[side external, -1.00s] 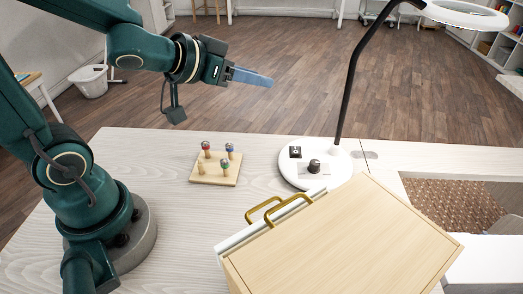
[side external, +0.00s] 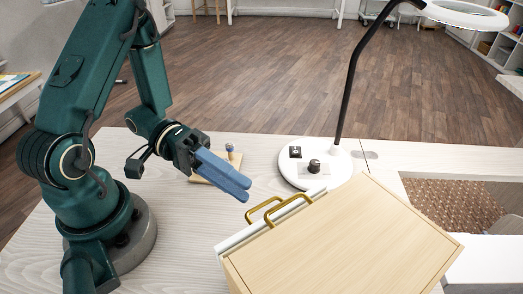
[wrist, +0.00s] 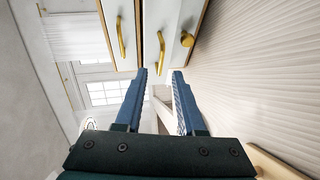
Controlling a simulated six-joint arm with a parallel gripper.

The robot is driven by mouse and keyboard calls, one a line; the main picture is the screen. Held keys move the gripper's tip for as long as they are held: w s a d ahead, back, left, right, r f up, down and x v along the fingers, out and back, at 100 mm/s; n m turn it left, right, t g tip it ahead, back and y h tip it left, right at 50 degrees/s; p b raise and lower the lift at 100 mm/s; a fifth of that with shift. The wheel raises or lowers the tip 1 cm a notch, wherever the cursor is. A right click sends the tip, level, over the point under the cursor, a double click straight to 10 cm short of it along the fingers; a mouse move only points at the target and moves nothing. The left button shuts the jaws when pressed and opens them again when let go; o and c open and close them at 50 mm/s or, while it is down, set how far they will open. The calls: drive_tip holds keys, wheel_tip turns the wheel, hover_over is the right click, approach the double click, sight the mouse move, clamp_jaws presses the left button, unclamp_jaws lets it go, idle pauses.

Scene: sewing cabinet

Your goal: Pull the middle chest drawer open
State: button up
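The chest (side external: 350,235) has a pale wood top and stands on the table, its drawer fronts facing away to the upper left in the side view. In the wrist view, the middle drawer's gold bar handle (wrist: 161,54) shows on a white front, between the top drawer's bar handle (wrist: 121,38) and a round gold knob (wrist: 187,40). My gripper (side external: 243,190) has blue fingers and hangs close in front of the handles. In the wrist view, my gripper (wrist: 161,72) is open and empty. The middle handle lies just beyond the gap between the fingertips, apart from them.
A wooden peg board (side external: 228,178) sits behind my gripper, partly hidden. A lamp with a round white base (side external: 295,178) and a dark stem stands behind the chest. The pale tabletop (side external: 130,165) is mostly clear near my base.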

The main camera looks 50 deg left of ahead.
drive_tip(key=shift+x, duration=2.15)
clamp_jaws()
